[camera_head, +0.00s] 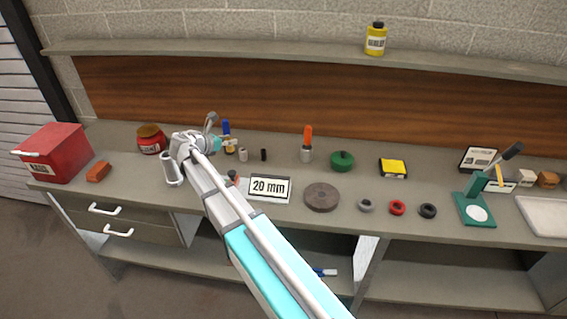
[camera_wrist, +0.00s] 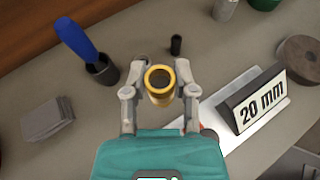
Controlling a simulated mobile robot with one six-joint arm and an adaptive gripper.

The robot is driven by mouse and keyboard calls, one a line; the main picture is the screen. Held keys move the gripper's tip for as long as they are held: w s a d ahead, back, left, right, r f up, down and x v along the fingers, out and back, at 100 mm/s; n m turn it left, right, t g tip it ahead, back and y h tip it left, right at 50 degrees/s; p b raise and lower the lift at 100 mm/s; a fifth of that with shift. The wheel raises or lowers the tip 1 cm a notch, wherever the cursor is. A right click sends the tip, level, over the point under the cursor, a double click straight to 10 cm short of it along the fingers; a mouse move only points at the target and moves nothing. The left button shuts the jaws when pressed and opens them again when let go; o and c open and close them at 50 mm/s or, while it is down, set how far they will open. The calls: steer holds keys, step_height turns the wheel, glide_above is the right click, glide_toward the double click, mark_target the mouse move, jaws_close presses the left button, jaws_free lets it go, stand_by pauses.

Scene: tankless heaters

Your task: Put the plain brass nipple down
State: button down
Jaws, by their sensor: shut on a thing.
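The plain brass nipple (camera_wrist: 160,85) is a short, open yellow tube. In the wrist view my gripper (camera_wrist: 159,91) is shut on it, one finger at each side, with its open end facing the camera. The grey bench top (camera_wrist: 205,75) lies beneath it. I cannot tell how large the gap below the nipple is. In the head view my arm reaches over the left half of the bench, and the gripper's fingertips and the nipple are hard to make out there.
A 20 mm sign (camera_wrist: 262,100) stands right of my gripper. A small black cylinder (camera_wrist: 176,45) stands just beyond the nipple. A blue-handled tool (camera_wrist: 75,40) in a dark cup and a grey stack (camera_wrist: 47,120) are left. Bare bench lies between them.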

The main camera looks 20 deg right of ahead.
steer(key=s+d+r+m+g+h+p, duration=0.1)
steer(key=s+d+r+m+g, duration=0.1)
steer(key=s+d, duration=0.9)
steer(key=s+m+g, duration=0.1)
steer(key=s, duration=0.1)
steer(key=shift+s+d+p, duration=0.3)
steer(key=shift+d, duration=0.1)
steer(key=shift+w+f, duration=0.1)
steer(key=shift+f, duration=0.05)
steer(key=w+d+f+b, duration=0.2)
steer(key=w+f+b, duration=0.1)
steer(key=w+d+f+b, duration=0.2)
steer(key=w+f+b, duration=0.1)
steer(key=w, duration=0.1)
steer(key=w+d+f+b, duration=0.3)
steer(key=w, duration=0.1)
steer(key=shift+s+r, duration=0.1)
steer(key=shift+w+d+f+b, duration=0.25)
steer(key=shift+w+f+b, duration=0.2)
steer(key=shift+f+b, duration=0.3)
steer(key=shift+s+f+b, duration=0.1)
steer(key=shift+f+b, duration=1.2)
